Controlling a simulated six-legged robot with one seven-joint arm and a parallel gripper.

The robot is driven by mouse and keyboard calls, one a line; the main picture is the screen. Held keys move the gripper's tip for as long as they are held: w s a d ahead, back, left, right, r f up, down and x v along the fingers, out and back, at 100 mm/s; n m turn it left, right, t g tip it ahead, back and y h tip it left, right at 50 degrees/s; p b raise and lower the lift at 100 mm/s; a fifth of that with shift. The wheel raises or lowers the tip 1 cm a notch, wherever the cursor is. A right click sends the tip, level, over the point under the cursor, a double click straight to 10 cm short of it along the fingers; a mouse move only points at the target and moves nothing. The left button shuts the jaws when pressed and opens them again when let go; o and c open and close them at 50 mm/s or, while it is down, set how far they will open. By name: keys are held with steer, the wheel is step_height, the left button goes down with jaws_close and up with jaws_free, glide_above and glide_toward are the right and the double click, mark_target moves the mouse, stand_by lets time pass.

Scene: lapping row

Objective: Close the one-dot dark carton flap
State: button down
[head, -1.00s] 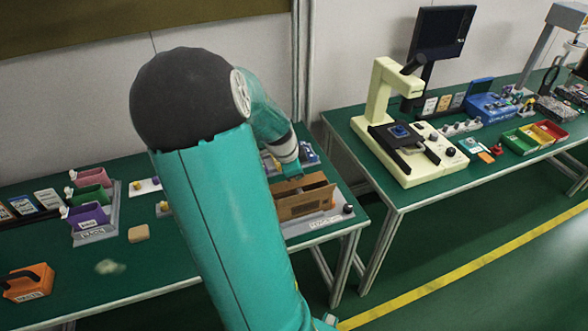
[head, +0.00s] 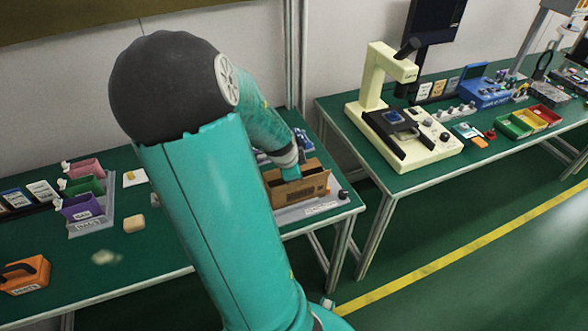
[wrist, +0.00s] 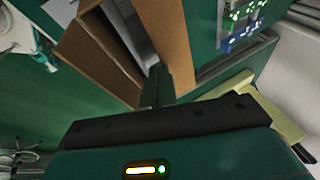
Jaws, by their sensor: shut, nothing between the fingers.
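The brown cardboard carton (head: 306,190) stands on a grey base near the right end of the left table. In the wrist view its brown panels (wrist: 97,50) stand apart, with a grey-white strip between them. A second brown panel (wrist: 168,38) rises right of that gap. I cannot tell which panel is the dark flap, and no single dot is readable. My gripper (wrist: 157,86) is shut and empty, its tips at the near end of the gap, close to the panels; contact is unclear. In the head view my gripper (head: 291,174) points down at the carton's top, partly hidden by my arm.
A dark knob (head: 343,194) sits at the base's right end. Blue items (head: 304,141) lie behind the carton. Coloured bins (head: 82,206) and an orange caddy (head: 25,275) stand at left. A cream microscope (head: 400,125) stands on the right table, across a gap.

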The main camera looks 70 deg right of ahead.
steer(key=shift+w+d, duration=0.1)
stand_by(0.4)
steer(key=shift+w+d, duration=0.4)
steer(key=shift+w, duration=0.05)
